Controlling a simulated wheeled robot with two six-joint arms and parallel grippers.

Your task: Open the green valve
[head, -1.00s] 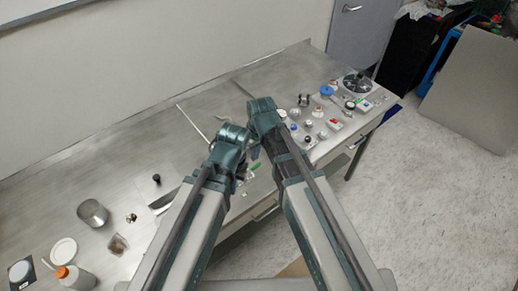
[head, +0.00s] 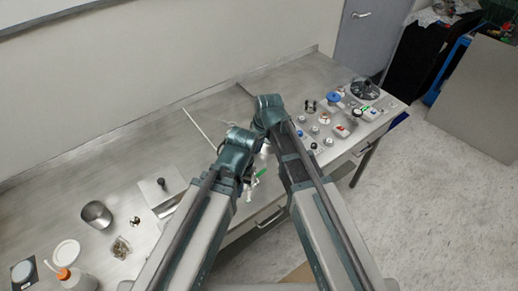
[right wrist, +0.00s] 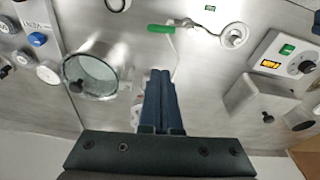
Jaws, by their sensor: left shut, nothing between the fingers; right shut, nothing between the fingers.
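The green valve handle (right wrist: 160,28) is a short green lever on a thin pale pipe, lying on the metal worktop in the right wrist view. It also shows as a small green spot in the head view (head: 261,172), close to both arm ends. My right gripper (right wrist: 164,73) is shut and empty, its dark fingertips just short of the handle and apart from it. In the head view, my left gripper (head: 249,180) is shut beside the valve, partly hidden by its own wrist. My right gripper is mostly hidden there behind its arm.
A round glass-covered chamber (right wrist: 90,75) stands left of the right fingers. A white switch box (right wrist: 290,58) and a pipe flange (right wrist: 234,36) lie to the right.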

